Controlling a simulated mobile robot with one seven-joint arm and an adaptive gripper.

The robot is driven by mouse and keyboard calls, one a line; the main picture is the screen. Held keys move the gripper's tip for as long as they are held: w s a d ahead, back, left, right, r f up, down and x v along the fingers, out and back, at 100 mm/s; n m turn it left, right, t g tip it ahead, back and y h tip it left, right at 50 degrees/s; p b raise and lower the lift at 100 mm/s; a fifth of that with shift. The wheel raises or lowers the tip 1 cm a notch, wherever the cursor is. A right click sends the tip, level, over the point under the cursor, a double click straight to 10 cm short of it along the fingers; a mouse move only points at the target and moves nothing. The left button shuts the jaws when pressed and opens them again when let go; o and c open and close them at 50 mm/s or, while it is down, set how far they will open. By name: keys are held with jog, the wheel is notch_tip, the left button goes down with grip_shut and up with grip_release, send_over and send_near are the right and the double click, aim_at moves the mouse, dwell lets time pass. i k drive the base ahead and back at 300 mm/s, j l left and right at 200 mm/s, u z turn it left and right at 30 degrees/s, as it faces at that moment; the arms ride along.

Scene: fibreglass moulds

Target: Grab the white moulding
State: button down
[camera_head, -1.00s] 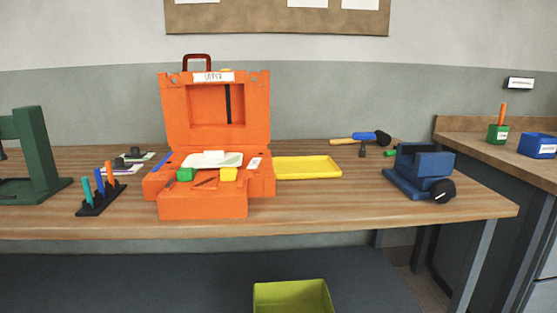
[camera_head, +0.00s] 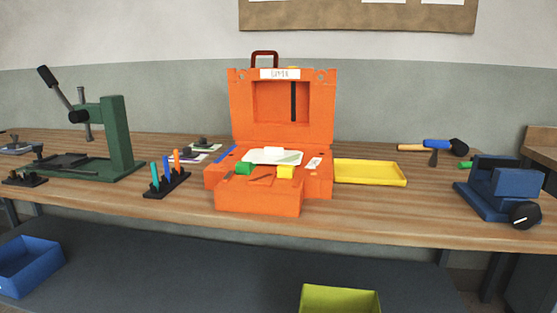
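A white, flat, irregular piece, which looks like the white moulding (camera_head: 272,156), lies in the open orange case (camera_head: 258,203) on the workbench. A green block (camera_head: 245,168) and a yellow block (camera_head: 285,172) sit at its front edge, on the left and right. The case's lid (camera_head: 283,107) stands upright behind it, with a label and a dark red handle. My gripper is not in view.
A yellow tray (camera_head: 370,173) is right of the case, and a blue vise (camera_head: 502,190) further right. A rack of pens (camera_head: 167,184) and a green press (camera_head: 118,140) stand left. Bare wooden bench (camera_head: 380,212) lies in front of the tray.

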aim_at(270, 155)
jog(key=i+l, duration=0.2)
jog(key=l, duration=0.15)
jog(key=i+l+u, duration=0.15)
jog(key=l, duration=0.2)
jog(key=i+l, duration=0.2)
jog(key=l, duration=0.2)
jog(key=i+l+u, duration=0.1)
jog(key=l, duration=0.25)
jog(key=i+l, duration=0.25)
jog(key=l, duration=0.15)
jog(key=u, duration=0.05)
